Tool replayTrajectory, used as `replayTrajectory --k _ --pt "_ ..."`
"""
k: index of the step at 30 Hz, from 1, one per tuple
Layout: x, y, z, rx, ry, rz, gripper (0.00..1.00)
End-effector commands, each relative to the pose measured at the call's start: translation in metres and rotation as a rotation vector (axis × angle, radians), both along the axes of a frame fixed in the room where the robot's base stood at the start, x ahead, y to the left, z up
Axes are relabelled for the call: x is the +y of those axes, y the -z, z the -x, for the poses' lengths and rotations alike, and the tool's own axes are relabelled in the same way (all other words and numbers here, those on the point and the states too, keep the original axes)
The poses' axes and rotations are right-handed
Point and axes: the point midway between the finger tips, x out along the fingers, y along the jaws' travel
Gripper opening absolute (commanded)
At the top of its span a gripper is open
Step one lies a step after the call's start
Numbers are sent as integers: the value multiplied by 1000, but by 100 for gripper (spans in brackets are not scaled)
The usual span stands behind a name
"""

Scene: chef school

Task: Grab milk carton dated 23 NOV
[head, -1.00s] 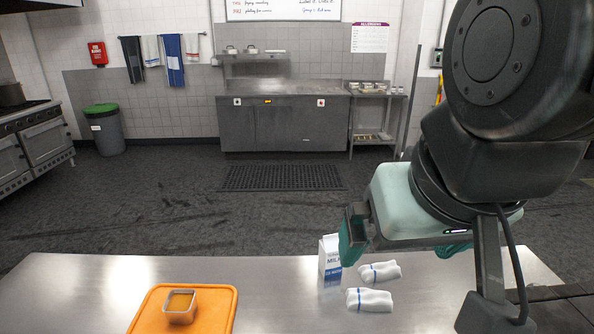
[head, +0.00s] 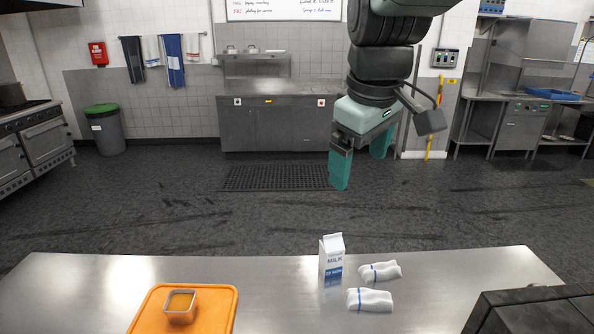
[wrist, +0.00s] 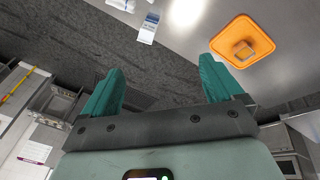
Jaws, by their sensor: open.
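One milk carton (head: 332,259), white and blue with a gabled top, stands upright on the steel table. Its front reads MILK, with a blue band below whose date is too small to read. It also shows in the wrist view (wrist: 148,29) at the top centre. My gripper (head: 361,170) is open and empty, with teal fingers pointing down. In the head view it hangs well above and beyond the carton, apart from it. In the wrist view the open fingers (wrist: 160,80) have nothing between them.
Two rolled white towels with blue stripes (head: 380,271) (head: 369,300) lie just right of the carton. An orange board (head: 222,310) with a small metal container (head: 181,306) lies at the table's front left.

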Motion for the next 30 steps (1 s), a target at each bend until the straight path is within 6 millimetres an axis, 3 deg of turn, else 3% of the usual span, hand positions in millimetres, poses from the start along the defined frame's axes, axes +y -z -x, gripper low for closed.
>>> replayTrajectory --k 3,8,15,21,30 --pt "0 24 -55 64 -176 53 94" --pt "-1 68 -120 137 -424 105 94" --pt "-5 165 -198 233 -795 146 94" --pt "-8 234 -229 277 -1014 152 94" --pt "-9 278 -236 291 -1096 150 94"
